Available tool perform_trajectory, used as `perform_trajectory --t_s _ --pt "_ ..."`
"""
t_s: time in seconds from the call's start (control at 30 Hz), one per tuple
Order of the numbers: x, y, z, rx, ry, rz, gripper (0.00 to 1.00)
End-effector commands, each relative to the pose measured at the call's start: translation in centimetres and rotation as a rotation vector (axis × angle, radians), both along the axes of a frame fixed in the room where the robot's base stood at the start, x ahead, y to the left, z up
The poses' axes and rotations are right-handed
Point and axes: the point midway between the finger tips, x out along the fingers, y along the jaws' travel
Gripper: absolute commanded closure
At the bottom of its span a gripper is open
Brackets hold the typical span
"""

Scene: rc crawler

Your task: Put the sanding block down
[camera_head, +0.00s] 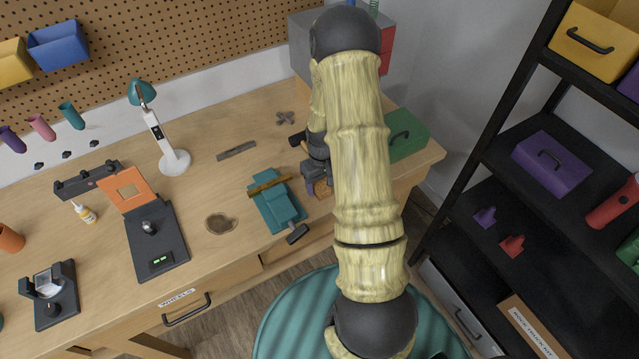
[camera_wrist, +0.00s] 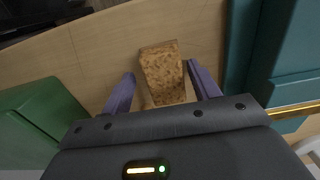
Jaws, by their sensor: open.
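The sanding block (camera_wrist: 163,68), a brown, speckled, cork-like block, lies between my gripper's two purple fingers in the wrist view. A gap shows on both sides of it. It appears to rest on the wooden bench top, though its underside is hidden. In the head view only a small part of the block (camera_head: 323,191) shows beside my gripper (camera_head: 314,186); my arm hides much of that area. My gripper (camera_wrist: 160,71) is open and the fingers stand apart from the block.
A teal vise (camera_head: 277,207) stands just left of my gripper. A green box (camera_head: 407,135) is at the bench's right end. A lamp (camera_head: 174,160), a file (camera_head: 237,151) and a dark tool stand (camera_head: 158,245) are further left. A black shelf (camera_head: 470,150) stands at the right.

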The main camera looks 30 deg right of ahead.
Motion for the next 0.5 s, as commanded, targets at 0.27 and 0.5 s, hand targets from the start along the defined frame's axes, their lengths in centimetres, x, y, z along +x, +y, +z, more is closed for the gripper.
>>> perform_trajectory --t_s 0.27,0.5 --pt "0.3 0.1 3.8 0.000 -0.008 0.002 0.39" --pt "0.3 0.2 7.8 0.001 -0.009 0.004 0.39"
